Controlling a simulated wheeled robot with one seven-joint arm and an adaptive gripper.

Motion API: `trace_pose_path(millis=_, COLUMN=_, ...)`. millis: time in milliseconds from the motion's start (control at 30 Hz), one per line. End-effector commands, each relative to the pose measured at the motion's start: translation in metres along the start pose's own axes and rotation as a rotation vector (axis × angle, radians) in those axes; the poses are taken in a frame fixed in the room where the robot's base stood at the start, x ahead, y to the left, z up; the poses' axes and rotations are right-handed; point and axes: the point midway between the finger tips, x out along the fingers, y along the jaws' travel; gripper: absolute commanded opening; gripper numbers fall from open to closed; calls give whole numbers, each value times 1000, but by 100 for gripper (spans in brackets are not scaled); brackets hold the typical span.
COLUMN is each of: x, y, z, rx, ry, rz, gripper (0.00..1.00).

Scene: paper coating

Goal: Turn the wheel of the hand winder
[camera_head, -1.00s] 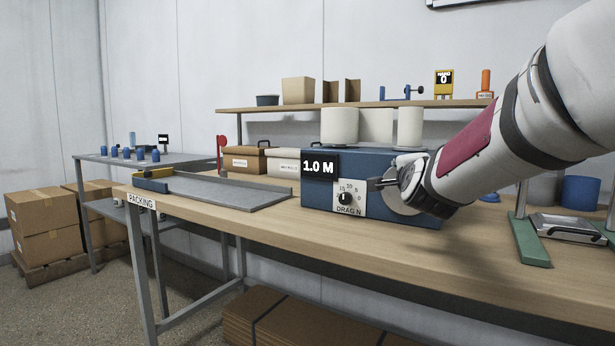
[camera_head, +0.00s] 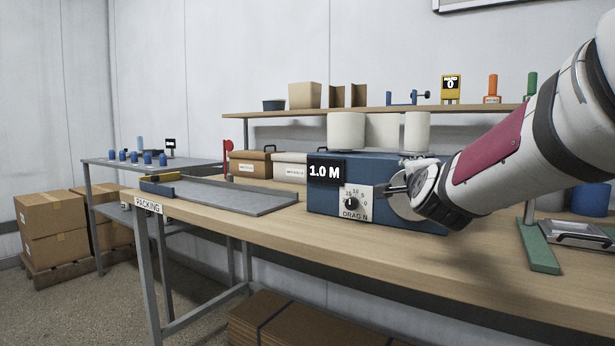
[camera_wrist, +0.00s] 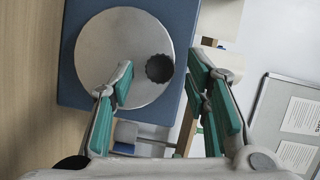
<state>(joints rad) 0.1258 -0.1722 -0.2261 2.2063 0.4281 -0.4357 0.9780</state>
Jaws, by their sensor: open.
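The hand winder (camera_head: 325,196) is a blue box on the packing bench with a 1.0 M display and a DRAG N dial (camera_head: 352,202). Its pale round wheel (camera_head: 401,207) on the front face is partly hidden by my gripper (camera_head: 397,190). In the wrist view the wheel (camera_wrist: 105,60) is a grey disc with a dark ridged knob (camera_wrist: 159,68) near its right edge. My open gripper (camera_wrist: 160,60) has one teal-padded finger on each side of the knob, with visible gaps. I cannot tell how deep the fingertips reach around it.
White rolls (camera_head: 346,131) stand behind the winder's top. A grey tray-like board (camera_head: 250,198) lies to its left, and a green-footed stand (camera_head: 540,248) is to its right. A shelf (camera_head: 300,112) with small items runs behind. The bench front is clear.

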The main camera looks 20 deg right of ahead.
Motion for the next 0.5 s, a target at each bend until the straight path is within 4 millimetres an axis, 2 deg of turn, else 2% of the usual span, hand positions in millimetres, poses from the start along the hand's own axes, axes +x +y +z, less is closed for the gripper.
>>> trace_pose_path(millis=300, x=-63, y=-1, z=-1, rx=1, ry=1, rz=-3, gripper=43)
trace_pose_path(millis=500, x=-88, y=0, z=-1, rx=0, ry=2, rz=0, gripper=43)
